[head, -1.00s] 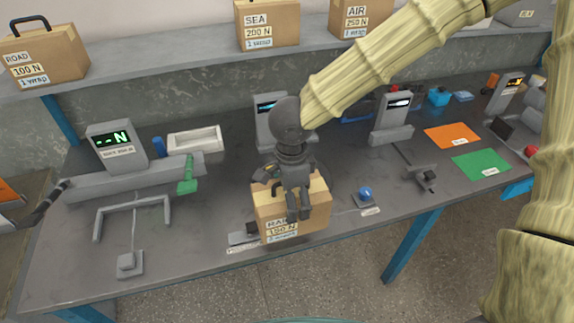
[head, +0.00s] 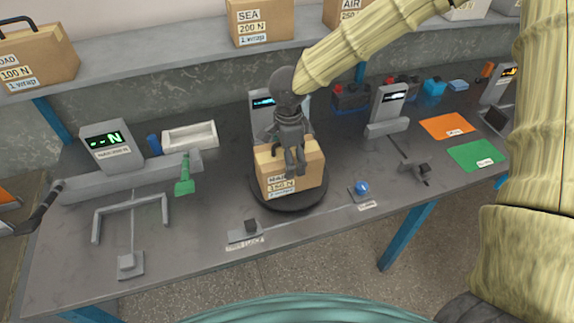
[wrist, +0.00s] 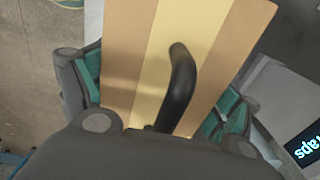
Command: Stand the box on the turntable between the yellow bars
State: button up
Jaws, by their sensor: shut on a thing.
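The cardboard box (head: 305,171) with a white label and a dark handle is upright over the round dark turntable (head: 296,204) in the head view. Whether its base touches the disc or hangs just above it, I cannot tell. My gripper (head: 291,160) is shut on the box from above. In the wrist view, the gripper's green-padded fingers lie along two opposite sides of the box (wrist: 204,45), with the black handle (wrist: 180,88) between them. I cannot make out the yellow bars; the box and gripper hide part of the disc.
A grey display post (head: 264,105) stands right behind the turntable. In front are a small black block on a plate (head: 246,232) and a blue button (head: 361,188). A grey frame (head: 132,205) is at left; orange (head: 447,127) and green (head: 476,155) sheets lie at right.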

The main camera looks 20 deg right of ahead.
jog(key=w+d+f+p, duration=0.2)
jog(key=w+f, duration=0.2)
jog(key=w, duration=0.1)
jog(key=shift+p, duration=0.3)
dwell(0.4)
jog(key=shift+w, duration=0.1)
jog(key=o, duration=1.9)
jog(key=shift+f, duration=0.1)
jog(key=shift+c, duration=0.2)
notch_tip(320, 180, up, 12)
jog(key=shift+r+b, duration=0.1)
jog(key=shift+b, duration=0.95)
